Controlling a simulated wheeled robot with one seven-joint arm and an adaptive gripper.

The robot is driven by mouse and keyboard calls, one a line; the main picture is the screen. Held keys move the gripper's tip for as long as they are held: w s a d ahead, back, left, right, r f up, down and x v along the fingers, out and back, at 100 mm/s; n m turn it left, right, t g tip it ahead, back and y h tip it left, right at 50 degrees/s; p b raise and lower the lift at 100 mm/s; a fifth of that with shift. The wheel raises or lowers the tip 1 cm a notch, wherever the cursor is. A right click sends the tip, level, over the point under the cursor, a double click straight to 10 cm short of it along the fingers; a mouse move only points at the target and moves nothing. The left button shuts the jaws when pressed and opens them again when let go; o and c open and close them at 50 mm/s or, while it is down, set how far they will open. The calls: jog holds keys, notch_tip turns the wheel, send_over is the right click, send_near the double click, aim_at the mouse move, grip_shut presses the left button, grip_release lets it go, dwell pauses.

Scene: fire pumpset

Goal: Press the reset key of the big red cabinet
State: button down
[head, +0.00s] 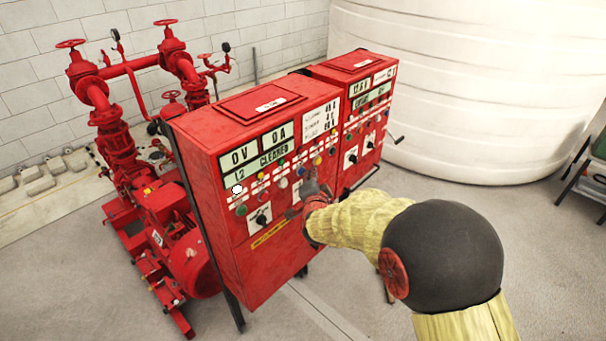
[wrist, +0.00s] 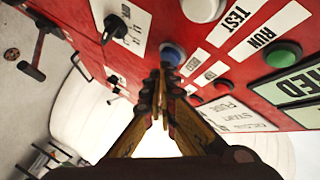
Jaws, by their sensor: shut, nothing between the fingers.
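The big red cabinet (head: 232,250) stands in the middle of the head view, its front panel full of buttons, lamps and displays. One display (head: 265,163) reads "CLEARED". My gripper (head: 309,189) is at the right part of this panel. In the wrist view my gripper (wrist: 163,84) is shut and empty, its fingertips just below a blue button (wrist: 173,53) that they partly cover. I cannot tell whether they touch it. The small labels beside the blue button are hard to read, so I cannot confirm which one is the reset key.
A white button (wrist: 203,9), a green button (wrist: 284,54) and a black rotary switch (wrist: 126,24) lie near the fingertips. A second red cabinet (head: 352,66) stands behind right. Red pump pipework (head: 118,140) is at left, a large white tank (head: 460,80) behind.

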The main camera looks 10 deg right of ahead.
jog(key=shift+s+d, duration=0.25)
jog(key=shift+s, duration=0.15)
jog(key=s+d+b, duration=0.1)
jog(key=s, duration=0.1)
jog(key=s+d+b, duration=0.1)
jog(key=s+d, duration=0.1)
dwell(0.5)
dwell(0.6)
